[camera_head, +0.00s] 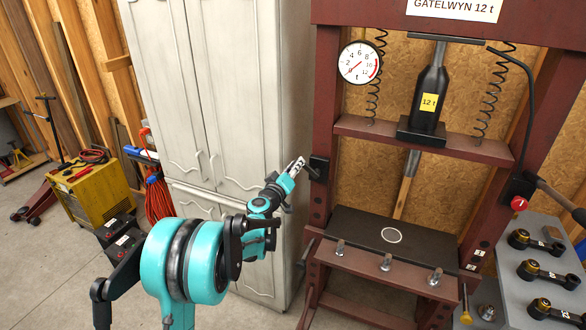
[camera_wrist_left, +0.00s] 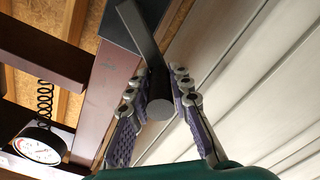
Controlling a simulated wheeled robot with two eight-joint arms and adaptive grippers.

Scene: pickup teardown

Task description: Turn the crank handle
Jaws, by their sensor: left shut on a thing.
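The crank handle (camera_wrist_left: 160,107) is a dark round grip on a flat dark arm (camera_wrist_left: 138,32). It runs from a black box (camera_head: 319,168) on the left post of the red press. My left gripper (camera_head: 299,164) is at the crank beside that post. In the left wrist view the fingers (camera_wrist_left: 160,88) lie on both sides of the grip and are shut on it. In the head view the crank is small and mostly hidden by the fingers. My right gripper is not in view.
The press frame (camera_head: 420,145) holds a black bottle jack (camera_head: 430,95), a dial gauge (camera_head: 360,62) and springs. A pale cabinet (camera_head: 225,80) stands close behind my left arm. A grey bench (camera_head: 510,300) with black tools is at right. A yellow machine (camera_head: 95,200) is at left.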

